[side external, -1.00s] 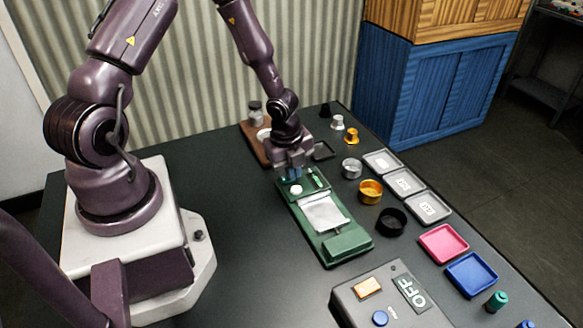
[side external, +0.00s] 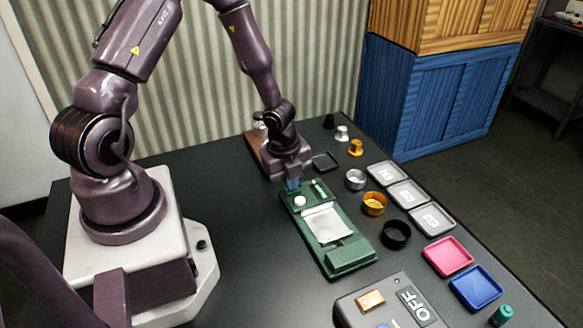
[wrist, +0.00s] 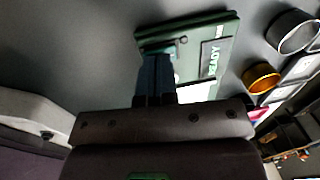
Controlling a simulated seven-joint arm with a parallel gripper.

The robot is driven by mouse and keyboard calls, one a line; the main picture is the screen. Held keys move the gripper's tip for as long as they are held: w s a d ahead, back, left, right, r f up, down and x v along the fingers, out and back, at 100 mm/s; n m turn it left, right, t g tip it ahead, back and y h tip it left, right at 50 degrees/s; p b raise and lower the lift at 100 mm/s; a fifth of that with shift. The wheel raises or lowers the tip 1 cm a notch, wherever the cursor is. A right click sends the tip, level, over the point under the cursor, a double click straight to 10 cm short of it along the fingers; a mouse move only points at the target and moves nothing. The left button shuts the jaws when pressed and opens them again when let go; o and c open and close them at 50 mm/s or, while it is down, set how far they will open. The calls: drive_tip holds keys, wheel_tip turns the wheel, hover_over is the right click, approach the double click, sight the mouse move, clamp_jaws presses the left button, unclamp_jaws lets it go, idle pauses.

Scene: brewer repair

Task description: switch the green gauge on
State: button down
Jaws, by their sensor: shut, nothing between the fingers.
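The green gauge (side external: 352,256) lies on the dark table, with a pale silvery plate (side external: 327,226), a round white button (side external: 300,201) and a small display with a bright green strip (side external: 319,188) near its far end. In the wrist view the gauge (wrist: 215,22) shows a display reading READY (wrist: 213,60). My gripper (side external: 293,186) is shut and empty, its blue fingers pointing down at the gauge's far end, just beyond the white button. The fingers (wrist: 157,68) cover part of the gauge in the wrist view. I cannot tell whether the fingertips touch it.
A grey box (side external: 350,310) with an orange button and an OFF display (side external: 415,305) stands at the front. Silver (side external: 355,180), orange (side external: 373,204) and black (side external: 396,235) rings, grey trays (side external: 433,221), a pink tray (side external: 448,257) and a blue tray (side external: 476,288) lie right. The table left of the gauge is clear.

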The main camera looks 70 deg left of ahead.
wheel_tip(320, 180, up, 14)
drive_tip(key=w, duration=0.1)
drive_tip(key=shift+w, duration=0.3)
drive_tip(key=shift+f, duration=0.1)
drive_tip(key=s+r+n+g+y, duration=0.2)
drive_tip(key=s+r+n, duration=0.2)
drive_tip(key=s+n, duration=0.65)
drive_tip(key=s+d+r+n+t+h, duration=0.2)
drive_tip(key=d+r+n+t, duration=0.4)
drive_tip(key=r, duration=0.7)
drive_tip(key=s+d+n, duration=0.1)
drive_tip(key=d, duration=0.1)
drive_tip(key=shift+d+r, duration=0.35)
